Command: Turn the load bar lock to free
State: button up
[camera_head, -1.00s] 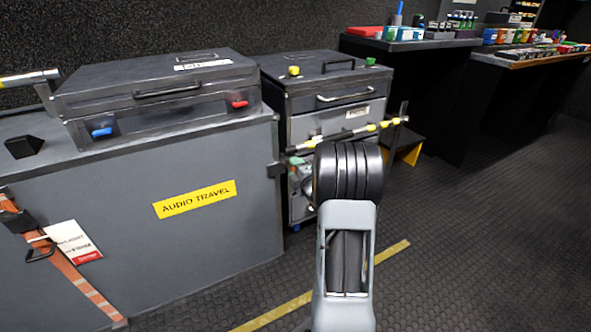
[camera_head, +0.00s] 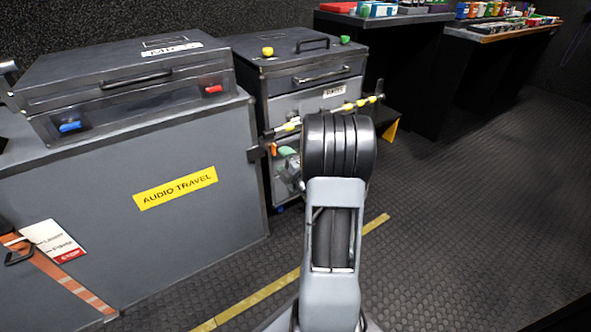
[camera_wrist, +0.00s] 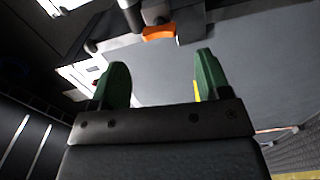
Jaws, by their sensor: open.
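The load bar (camera_head: 345,110), striped yellow and black, runs across the front of a dark wheeled case (camera_head: 300,75). A small orange lever (camera_head: 274,148), apparently the lock, shows below the bar's left end. In the wrist view the orange lever (camera_wrist: 160,33) sits under a dark fitting, ahead of my fingers. My gripper (camera_wrist: 160,78) is open, with two green fingers apart and nothing between them. In the head view a green fingertip of my gripper (camera_head: 287,152) shows just right of the orange lever; my arm hides much of the rest. I cannot tell whether they touch.
A large grey case marked AUDIO TRAVEL (camera_head: 120,215) stands close on the left, with an orange strap (camera_head: 70,280) and a smaller case (camera_head: 125,82) on top. Black benches (camera_head: 390,60) with small items stand behind. The floor (camera_head: 460,210) at right is clear.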

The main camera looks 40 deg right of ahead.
jog(key=s+a+p, duration=0.1)
jog(key=s, duration=0.6)
dwell(0.5)
jog(key=w+a+r+m+g+h+p, duration=0.1)
jog(key=a+r+m+g+p, duration=0.35)
jog(key=r+p, duration=0.75)
jog(key=w+a+r+m+g+p, duration=0.1)
jog(key=a+r+m+g+p, duration=0.3)
jog(key=r+p, duration=0.75)
jog(key=s+a+r+m+g+y+p, duration=0.1)
jog(key=s+a+r+m+g+p, duration=0.1)
jog(key=s+a+r+p, duration=0.4)
jog(key=s+a+r+m+g+y+p, duration=0.2)
jog(key=s+a+r+p, duration=0.4)
jog(key=r, duration=0.7)
jog(key=a+m+g+p, duration=0.1)
jog(key=a+m+p, duration=0.1)
jog(key=a, duration=0.1)
jog(key=shift+a+r+y, duration=0.3)
jog(key=shift+a+r, duration=0.05)
jog(key=shift+r, duration=0.05)
jog(key=shift+s+a+r+m+g, duration=0.1)
jog(key=shift+s+a+m+g, duration=0.15)
jog(key=shift+s+m+g, duration=0.15)
jog(key=shift+c, duration=0.2)
